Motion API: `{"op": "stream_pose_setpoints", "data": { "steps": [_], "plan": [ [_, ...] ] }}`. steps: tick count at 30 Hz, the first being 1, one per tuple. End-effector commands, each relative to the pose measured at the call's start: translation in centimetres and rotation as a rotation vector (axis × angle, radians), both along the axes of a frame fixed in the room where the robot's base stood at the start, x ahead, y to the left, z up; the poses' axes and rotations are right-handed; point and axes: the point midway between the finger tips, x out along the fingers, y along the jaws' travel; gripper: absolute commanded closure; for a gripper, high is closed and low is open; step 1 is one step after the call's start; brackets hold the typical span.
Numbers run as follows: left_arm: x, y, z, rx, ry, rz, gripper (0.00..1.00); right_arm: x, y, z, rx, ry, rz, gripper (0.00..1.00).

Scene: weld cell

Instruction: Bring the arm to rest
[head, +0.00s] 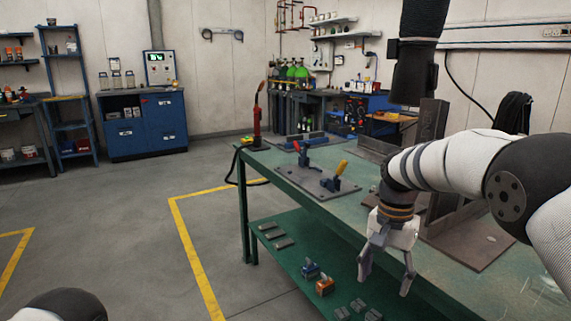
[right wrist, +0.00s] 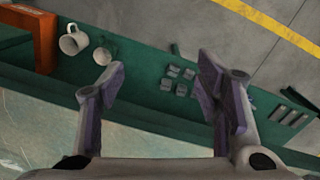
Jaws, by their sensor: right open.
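My right gripper (head: 385,284) hangs pointing down at the front edge of the green welding table (head: 268,168), its fingers spread and nothing between them. In the right wrist view its two fingers (right wrist: 162,82) stand wide apart above the green lower shelf (right wrist: 140,108). My right arm reaches in from the right over the table. My left gripper is out of view; only a rounded piece of my own body shows at the bottom left of the head view.
A plate with clamps (head: 318,182) and brown steel plates (head: 478,243) are on the table. Blue (head: 310,270) and orange (head: 325,286) blocks lie on the lower shelf. A white mug (right wrist: 73,40) and grey blocks (right wrist: 178,82) show below. The floor (head: 120,220) at left is clear.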

Motion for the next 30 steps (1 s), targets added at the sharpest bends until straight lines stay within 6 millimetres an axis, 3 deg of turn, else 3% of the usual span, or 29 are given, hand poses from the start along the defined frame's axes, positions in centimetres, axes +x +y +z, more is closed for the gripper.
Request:
{"op": "stream_pose_setpoints", "data": {
  "steps": [1, 3, 5, 6, 8, 9, 11, 12, 15, 18, 19, 21, 24, 30],
  "plan": [
    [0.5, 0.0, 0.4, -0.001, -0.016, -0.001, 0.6, -1.9, -0.5, -3.6, 0.001, 0.024, 0.031, 0.42],
    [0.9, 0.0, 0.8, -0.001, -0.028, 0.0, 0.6, -5.0, -1.2, -9.1, 0.0, 0.044, 0.088, 0.42],
    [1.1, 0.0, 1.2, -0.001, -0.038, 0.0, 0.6, -8.6, -1.8, -13.5, 0.001, 0.061, 0.143, 0.42],
    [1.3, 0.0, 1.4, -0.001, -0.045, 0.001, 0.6, -11.5, -2.2, -16.1, 0.003, 0.072, 0.181, 0.42],
    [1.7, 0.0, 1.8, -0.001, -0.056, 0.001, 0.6, -16.5, -2.6, -19.4, 0.006, 0.09, 0.243, 0.42],
    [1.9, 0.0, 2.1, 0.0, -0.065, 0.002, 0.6, -20.1, -2.9, -21.2, 0.011, 0.101, 0.287, 0.42],
    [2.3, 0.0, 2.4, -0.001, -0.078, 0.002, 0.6, -25.8, -3.1, -23.0, 0.018, 0.117, 0.353, 0.42],
    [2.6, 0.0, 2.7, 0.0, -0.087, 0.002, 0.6, -29.7, -3.2, -23.6, 0.027, 0.128, 0.397, 0.42],
    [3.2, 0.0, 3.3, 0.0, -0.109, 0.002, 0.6, -38.6, -3.0, -23.2, 0.048, 0.146, 0.502, 0.42],
    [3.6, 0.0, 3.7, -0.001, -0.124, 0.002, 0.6, -45.0, -2.8, -21.2, 0.071, 0.159, 0.584, 0.42],
    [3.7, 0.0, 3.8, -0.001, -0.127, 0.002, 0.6, -46.3, -2.7, -20.6, 0.077, 0.16, 0.602, 0.42],
    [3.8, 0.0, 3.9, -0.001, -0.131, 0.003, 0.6, -48.5, -2.6, -19.5, 0.087, 0.162, 0.635, 0.42],
    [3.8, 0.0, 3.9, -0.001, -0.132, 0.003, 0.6, -49.7, -2.5, -18.7, 0.091, 0.161, 0.654, 0.42],
    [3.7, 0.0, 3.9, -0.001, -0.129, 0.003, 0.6, -49.8, -2.5, -18.8, 0.091, 0.161, 0.656, 0.42]
  ]
}}
